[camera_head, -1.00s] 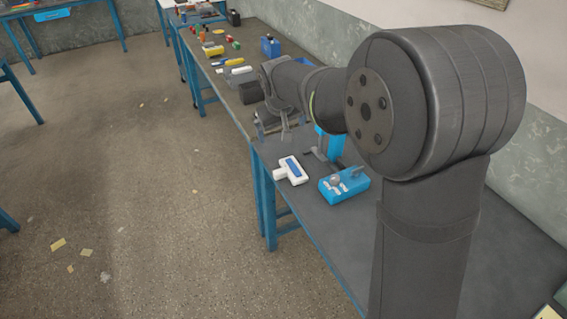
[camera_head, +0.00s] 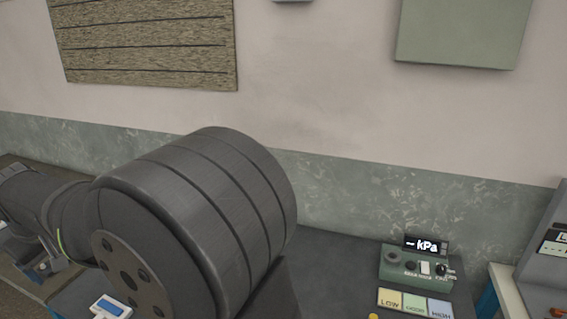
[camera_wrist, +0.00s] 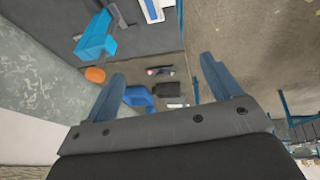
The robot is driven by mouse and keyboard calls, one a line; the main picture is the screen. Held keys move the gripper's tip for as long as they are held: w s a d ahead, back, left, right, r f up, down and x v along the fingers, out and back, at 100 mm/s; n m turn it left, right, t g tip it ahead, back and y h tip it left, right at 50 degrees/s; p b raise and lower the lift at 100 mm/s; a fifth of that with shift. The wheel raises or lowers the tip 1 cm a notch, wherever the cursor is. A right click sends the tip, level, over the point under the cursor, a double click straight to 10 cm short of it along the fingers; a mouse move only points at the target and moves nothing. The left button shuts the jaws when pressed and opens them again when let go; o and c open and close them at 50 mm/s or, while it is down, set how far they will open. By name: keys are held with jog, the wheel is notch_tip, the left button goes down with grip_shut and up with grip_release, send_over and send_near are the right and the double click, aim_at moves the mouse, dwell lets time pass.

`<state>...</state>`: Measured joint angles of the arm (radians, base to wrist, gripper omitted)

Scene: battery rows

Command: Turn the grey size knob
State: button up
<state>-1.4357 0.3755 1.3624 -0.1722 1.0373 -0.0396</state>
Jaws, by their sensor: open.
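I cannot make out a grey size knob for certain. A green device (camera_head: 415,268) with a "kPa" display stands on the table at the right of the head view. It carries a round grey-green part (camera_head: 392,257) at its left and a dark knob (camera_head: 441,269) at its right; its small labels are unreadable. My gripper (camera_wrist: 162,68) is open and empty in the wrist view, its two fingers wide apart. It is far from the green device, which the wrist view does not show.
Coloured LOW-to-HIGH cards (camera_head: 414,303) lie before the device. A white and blue item (camera_head: 110,308) shows beside my arm. The wrist view shows a blue stand (camera_wrist: 95,36), an orange object (camera_wrist: 95,75) and a blue object (camera_wrist: 138,97). A wall closes the back.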

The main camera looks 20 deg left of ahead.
jog(key=c, duration=0.6)
jog(key=w+d+f+m+g, duration=0.2)
jog(key=w+d+f+m, duration=0.15)
jog(key=w+m, duration=0.45)
jog(key=w+d+f+m+g, duration=0.2)
jog(key=w+d+f+m, duration=0.15)
jog(key=w+m, duration=0.45)
jog(key=w+d+f+m+g, duration=0.25)
jog(key=w+d+m, duration=0.2)
jog(key=m, duration=0.55)
jog(key=shift+m+t+h, duration=0.3)
jog(key=shift+t+h, duration=0.1)
jog(key=shift+t, duration=0.05)
jog(key=x, duration=1.7)
jog(key=shift+w+a+f, duration=0.2)
jog(key=shift+a, duration=0.15)
jog(key=shift+c, duration=0.5)
jog(key=c, duration=0.9)
